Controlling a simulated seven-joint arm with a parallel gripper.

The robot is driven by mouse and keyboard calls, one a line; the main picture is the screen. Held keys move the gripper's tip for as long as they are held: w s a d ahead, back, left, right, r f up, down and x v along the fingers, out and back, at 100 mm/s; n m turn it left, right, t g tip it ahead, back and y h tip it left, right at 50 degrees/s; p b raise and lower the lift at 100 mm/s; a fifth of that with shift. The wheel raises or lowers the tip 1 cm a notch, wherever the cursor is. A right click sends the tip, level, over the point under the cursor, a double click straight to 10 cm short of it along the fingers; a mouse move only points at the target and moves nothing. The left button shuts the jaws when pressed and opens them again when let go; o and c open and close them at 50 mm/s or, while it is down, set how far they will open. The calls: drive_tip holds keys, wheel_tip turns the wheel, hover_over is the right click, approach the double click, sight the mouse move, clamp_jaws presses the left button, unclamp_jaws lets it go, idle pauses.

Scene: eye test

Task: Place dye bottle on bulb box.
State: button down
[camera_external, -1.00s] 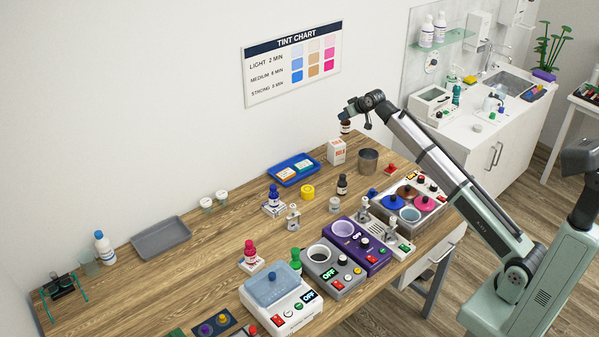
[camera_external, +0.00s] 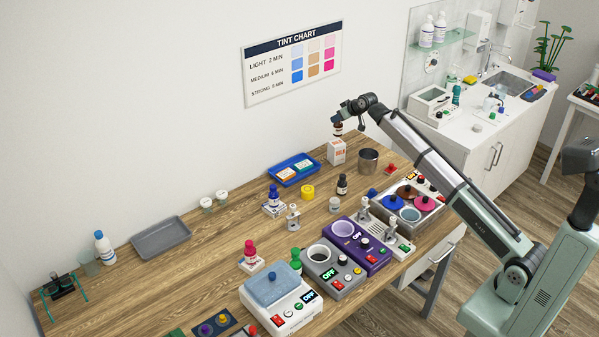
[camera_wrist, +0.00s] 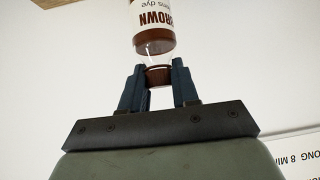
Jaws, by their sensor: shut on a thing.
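The dye bottle (camera_external: 338,130) is small and brown with a pale label. In the wrist view the bottle (camera_wrist: 153,22) reads "BROWN", and its dark cap end is between my fingers. My gripper (camera_wrist: 157,72) is shut on it. In the external view my gripper (camera_external: 339,121) holds the bottle about upright above the bulb box (camera_external: 337,153). The box is white with red-orange print and stands on the table near the wall. The bottle's base appears just over the box top; I cannot tell whether they touch. The box is not seen in the wrist view.
The wall (camera_external: 200,90) is close behind.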

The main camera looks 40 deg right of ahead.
sight(341, 123)
drive_tip(key=shift+f, duration=1.85)
drive_tip(key=shift+f, duration=0.15)
drive_tip(key=c, duration=0.8)
unclamp_jaws()
drive_tip(key=v, duration=1.2)
